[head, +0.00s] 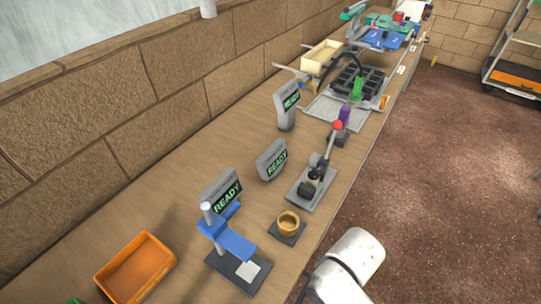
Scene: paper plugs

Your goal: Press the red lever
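The lever has a red ball knob (338,125) on top of a grey shaft (331,143). It rises from a small dark press (314,178) on a grey base plate (303,199), in the middle of the bench in the head view. The lever stands raised and leans to the upper right. My white arm shows at the bottom, on the near right side of the bench, apart from the lever. My gripper is not in view.
On the long wooden bench (185,205) stand several grey READY displays (272,160), a blue stand (230,238), a brass ring (288,222) and an orange tray (136,268). A black grid tray (357,84) lies beyond the lever. The brown floor (455,180) to the right is clear.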

